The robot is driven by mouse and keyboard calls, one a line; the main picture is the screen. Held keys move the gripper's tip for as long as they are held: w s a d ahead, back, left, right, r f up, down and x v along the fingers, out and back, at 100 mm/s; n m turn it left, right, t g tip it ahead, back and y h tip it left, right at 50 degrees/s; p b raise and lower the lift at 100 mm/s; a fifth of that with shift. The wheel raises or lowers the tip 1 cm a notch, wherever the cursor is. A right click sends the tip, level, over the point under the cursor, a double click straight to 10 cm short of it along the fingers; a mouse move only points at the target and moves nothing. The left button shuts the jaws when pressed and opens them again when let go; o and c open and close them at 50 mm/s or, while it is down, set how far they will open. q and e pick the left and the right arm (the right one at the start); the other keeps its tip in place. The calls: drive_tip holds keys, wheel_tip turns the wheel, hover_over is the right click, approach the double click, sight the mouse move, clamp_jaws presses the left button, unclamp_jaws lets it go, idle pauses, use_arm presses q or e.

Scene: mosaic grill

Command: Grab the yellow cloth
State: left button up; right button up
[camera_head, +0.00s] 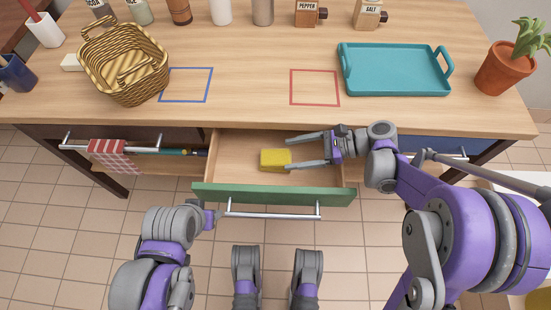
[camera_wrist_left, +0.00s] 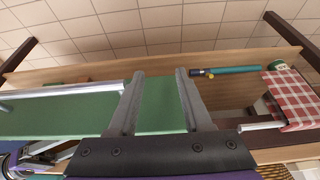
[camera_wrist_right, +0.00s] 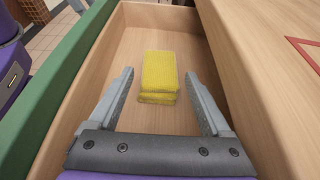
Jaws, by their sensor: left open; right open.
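The folded yellow cloth (camera_head: 275,159) lies on the floor of the open drawer (camera_head: 235,152), which has a green front. My right gripper (camera_head: 291,150) is open and reaches over the drawer from the right, with the cloth just beyond its fingertips. In the right wrist view the cloth (camera_wrist_right: 159,76) lies ahead, roughly centred between the two spread fingers (camera_wrist_right: 162,92), and nothing is between them. My left gripper (camera_head: 214,218) is at the left end of the drawer front, near its handle. In the left wrist view its fingers (camera_wrist_left: 160,72) are open, with the green front behind them.
A wicker basket (camera_head: 112,75), a teal tray (camera_head: 347,80) and a potted plant (camera_head: 499,68) stand on the counter (camera_head: 250,100). Blue and red outlined squares mark clear counter. A red checked towel (camera_head: 110,156) hangs on a bar left of the drawer.

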sight(272, 157)
drive_tip(key=x, duration=0.4)
drive_tip(key=shift+b, duration=0.35)
drive_tip(key=c, duration=1)
drive_tip(key=shift+r, duration=0.15)
